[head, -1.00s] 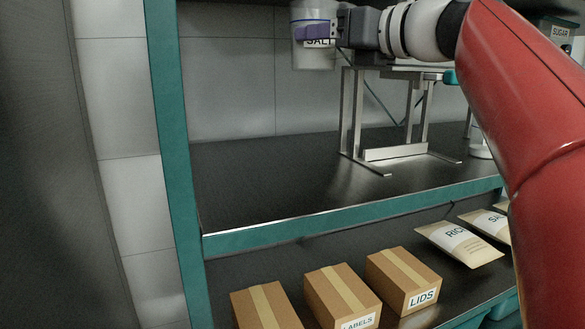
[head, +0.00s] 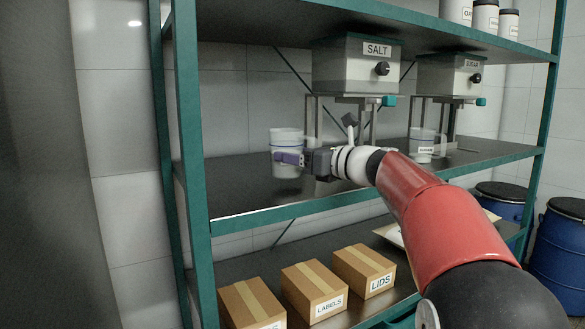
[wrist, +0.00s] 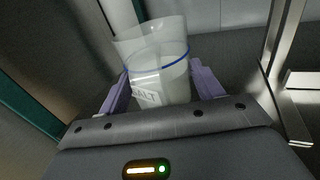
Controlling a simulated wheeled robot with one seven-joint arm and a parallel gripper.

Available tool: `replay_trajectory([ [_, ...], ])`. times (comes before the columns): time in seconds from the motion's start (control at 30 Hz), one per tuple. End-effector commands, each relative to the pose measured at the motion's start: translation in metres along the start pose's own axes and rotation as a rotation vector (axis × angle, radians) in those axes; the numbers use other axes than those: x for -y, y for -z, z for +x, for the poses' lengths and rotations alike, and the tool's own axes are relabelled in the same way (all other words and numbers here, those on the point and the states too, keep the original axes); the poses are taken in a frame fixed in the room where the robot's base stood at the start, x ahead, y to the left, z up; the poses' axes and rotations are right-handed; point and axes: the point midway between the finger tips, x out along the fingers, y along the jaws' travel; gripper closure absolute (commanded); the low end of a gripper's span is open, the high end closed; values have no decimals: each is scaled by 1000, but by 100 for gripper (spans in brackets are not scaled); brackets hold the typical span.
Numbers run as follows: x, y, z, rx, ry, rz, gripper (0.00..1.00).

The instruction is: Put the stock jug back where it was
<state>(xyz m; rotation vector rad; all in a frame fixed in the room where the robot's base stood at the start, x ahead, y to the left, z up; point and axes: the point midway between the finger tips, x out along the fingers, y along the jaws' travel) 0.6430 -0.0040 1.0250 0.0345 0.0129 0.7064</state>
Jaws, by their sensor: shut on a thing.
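The stock jug (head: 287,138) is a pale, see-through cup. In the wrist view the jug (wrist: 160,80) bears a SALT label and a blue line below its rim, with pale contents inside. My gripper (head: 288,159) has its purple fingers shut on the jug's sides, also seen in the wrist view (wrist: 160,90). The jug is upright in the head view, at the middle shelf (head: 235,192), left of the stand under the SALT dispenser (head: 345,66). I cannot tell whether its base touches the shelf.
The SUGAR dispenser (head: 447,77) stands to the right with a labelled jug (head: 421,145) below it. A teal post (head: 190,120) rises on the left. The middle shelf is bare left of the jug. Boxes, including LABELS (head: 314,290) and LIDS (head: 364,270), sit on the lower shelf.

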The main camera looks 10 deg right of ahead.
Motion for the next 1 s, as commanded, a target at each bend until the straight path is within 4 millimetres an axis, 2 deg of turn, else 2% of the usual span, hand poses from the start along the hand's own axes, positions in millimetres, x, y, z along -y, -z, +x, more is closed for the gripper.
replay_trajectory([
  [0.03, 4, 13, -1, 1, 1, 1, 72],
  [0.1, 8, 20, -1, 1, 1, 0, 72],
  [0.47, 8, 22, -1, 1, 0, -1, 72],
  [0.5, 9, 22, -1, 0, 0, 0, 29],
  [0.6, 9, 22, -1, 0, 0, 0, 16],
  [0.63, 9, 22, -1, 0, 0, 0, 12],
  [1.0, 9, 20, -5, 0, 1, -1, 12],
])
